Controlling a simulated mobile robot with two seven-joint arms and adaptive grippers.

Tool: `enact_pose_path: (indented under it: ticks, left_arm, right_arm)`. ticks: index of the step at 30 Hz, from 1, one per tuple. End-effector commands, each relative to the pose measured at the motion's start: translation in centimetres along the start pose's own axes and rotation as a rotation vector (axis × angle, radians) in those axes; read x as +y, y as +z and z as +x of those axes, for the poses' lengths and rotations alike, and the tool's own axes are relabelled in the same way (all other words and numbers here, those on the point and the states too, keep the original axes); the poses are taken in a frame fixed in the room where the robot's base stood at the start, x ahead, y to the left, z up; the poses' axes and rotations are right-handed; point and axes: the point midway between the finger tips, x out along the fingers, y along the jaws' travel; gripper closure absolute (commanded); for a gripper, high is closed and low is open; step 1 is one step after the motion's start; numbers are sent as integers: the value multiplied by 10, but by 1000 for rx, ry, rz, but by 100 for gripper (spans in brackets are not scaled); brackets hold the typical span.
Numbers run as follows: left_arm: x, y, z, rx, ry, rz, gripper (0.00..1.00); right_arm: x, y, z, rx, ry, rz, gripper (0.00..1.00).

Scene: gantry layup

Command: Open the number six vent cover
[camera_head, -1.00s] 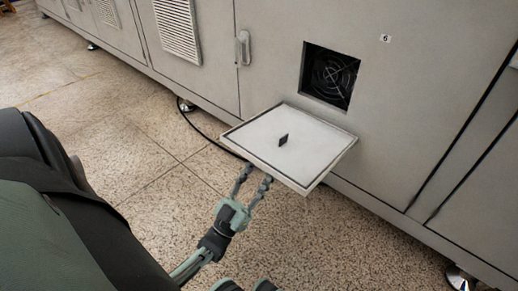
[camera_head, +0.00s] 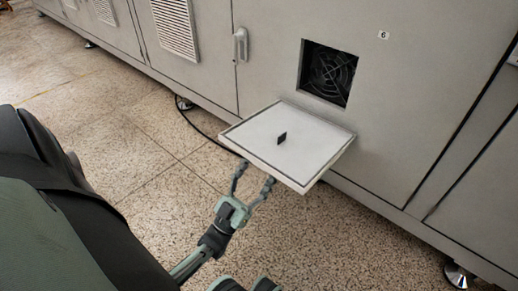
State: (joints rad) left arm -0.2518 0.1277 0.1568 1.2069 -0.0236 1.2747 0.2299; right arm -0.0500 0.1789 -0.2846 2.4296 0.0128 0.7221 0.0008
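The number six vent cover (camera_head: 305,140) is a square light panel swung out and lying nearly flat in front of the cabinet, below its opening. A small dark latch (camera_head: 281,139) stands on its upper face. The square opening (camera_head: 328,73) shows a fan behind a wire guard, with a "6" label (camera_head: 383,35) up and to the right. My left gripper (camera_head: 254,183) is open, its fingers spread, just below the cover's near left edge. I cannot tell whether its fingertips touch the cover. Part of my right gripper (camera_head: 248,285) shows at the bottom edge, cut off.
The grey cabinet (camera_head: 425,110) runs across the back, with a handle (camera_head: 240,45) left of the opening and a louvred vent (camera_head: 175,28) further left. A black cable (camera_head: 203,130) lies on the floor. The speckled floor (camera_head: 330,245) in front is clear.

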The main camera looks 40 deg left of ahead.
Motion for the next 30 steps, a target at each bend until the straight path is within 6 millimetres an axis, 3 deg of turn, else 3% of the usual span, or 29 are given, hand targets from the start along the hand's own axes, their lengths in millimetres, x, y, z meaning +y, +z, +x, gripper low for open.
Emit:
enact_pose_path:
  ticks: [5,18,24,30]
  left_arm:
    - [0,0,-13,-2,-1,0,38]
    - [0,1,-99,-4,0,0,38]
    - [0,1,-117,-1,1,0,38]
    - [0,0,-119,1,1,0,38]
  right_arm:
    - [-1,0,-1,-3,-4,0,60]
    - [0,0,0,-2,-3,0,60]
    - [0,0,0,-2,-3,0,60]
    - [0,1,0,-3,-3,0,60]
